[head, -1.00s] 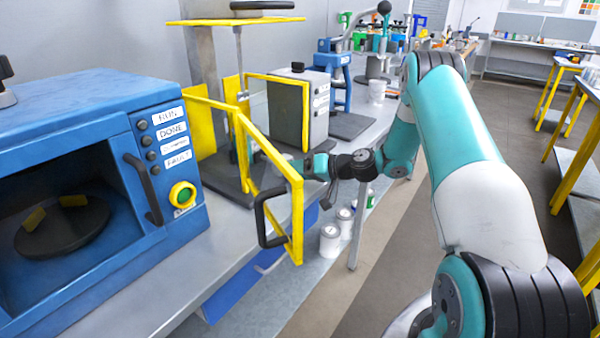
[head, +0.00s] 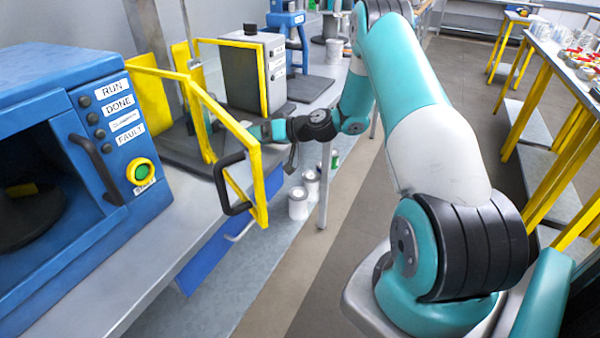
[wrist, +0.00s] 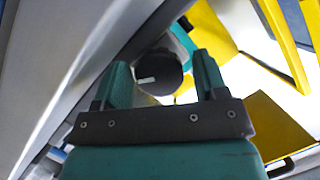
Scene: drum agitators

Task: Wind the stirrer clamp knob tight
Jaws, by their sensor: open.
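The knob (wrist: 158,72) is a dark round cap with a white mark on its face, in the wrist view. It shows between the two teal fingers of my gripper (wrist: 161,62), which are open with a gap on each side of it. I cannot tell how deep the fingers reach along it. In the head view my gripper (head: 262,131) is behind the yellow-framed guard door (head: 258,185), beside the stirrer stand. The knob cannot be made out there.
The guard door stands swung out over the bench edge, with a black handle (head: 226,185), close to my forearm. A blue oven-like machine (head: 95,130) is at left. A grey box (head: 240,72) stands behind. White cans (head: 298,203) stand below the bench.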

